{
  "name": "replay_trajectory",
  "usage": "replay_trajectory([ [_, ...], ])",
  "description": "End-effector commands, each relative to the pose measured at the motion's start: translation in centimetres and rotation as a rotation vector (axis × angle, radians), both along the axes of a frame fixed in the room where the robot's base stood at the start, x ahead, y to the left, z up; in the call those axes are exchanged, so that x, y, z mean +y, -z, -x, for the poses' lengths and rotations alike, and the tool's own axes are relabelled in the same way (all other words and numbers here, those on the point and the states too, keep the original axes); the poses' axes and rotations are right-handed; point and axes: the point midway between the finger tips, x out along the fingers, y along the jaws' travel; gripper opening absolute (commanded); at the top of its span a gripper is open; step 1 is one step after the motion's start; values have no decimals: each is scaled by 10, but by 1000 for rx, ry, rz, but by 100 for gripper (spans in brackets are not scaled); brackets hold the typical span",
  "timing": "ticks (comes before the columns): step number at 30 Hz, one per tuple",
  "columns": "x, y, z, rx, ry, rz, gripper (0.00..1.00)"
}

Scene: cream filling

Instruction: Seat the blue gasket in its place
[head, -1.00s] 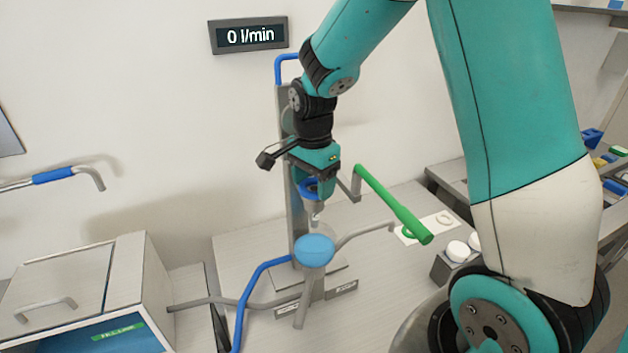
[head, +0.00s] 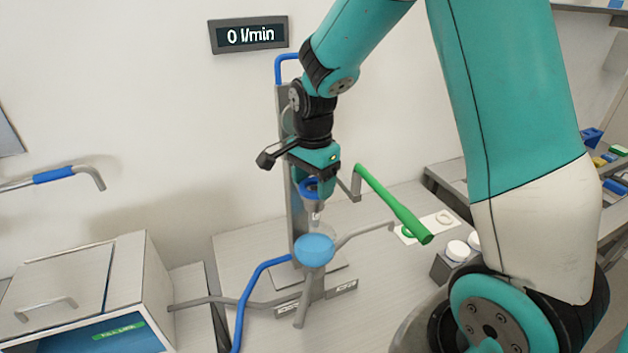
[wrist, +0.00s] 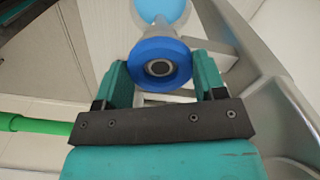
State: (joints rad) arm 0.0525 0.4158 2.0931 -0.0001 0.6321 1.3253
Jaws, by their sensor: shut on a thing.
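The blue gasket (head: 309,189) is a thick ring, seen end-on between my fingertips in the wrist view (wrist: 180,62). My gripper (head: 320,186) is shut on it from both sides; the fingers also show in the wrist view (wrist: 160,82). A grey metal cone-shaped nozzle (head: 314,206) is directly beneath the gasket, in line with its hole. I cannot tell whether the gasket's underside rests fully on the nozzle, since the gripper hides part of it.
A blue-topped round bowl (head: 315,249) stands below the nozzle. A green lever (head: 393,204) slants close to the right of my gripper. An upright metal column (head: 290,150) is close behind.

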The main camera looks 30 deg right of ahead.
Motion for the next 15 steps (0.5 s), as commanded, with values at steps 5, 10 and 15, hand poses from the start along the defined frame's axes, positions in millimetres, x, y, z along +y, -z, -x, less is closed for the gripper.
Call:
replay_trajectory([
  [5, 0, 3, 0, 0, 0, 0, 41],
  [10, 0, 3, 0, 0, 0, 0, 94],
  [15, 0, 3, 0, 0, 0, 0, 94],
])
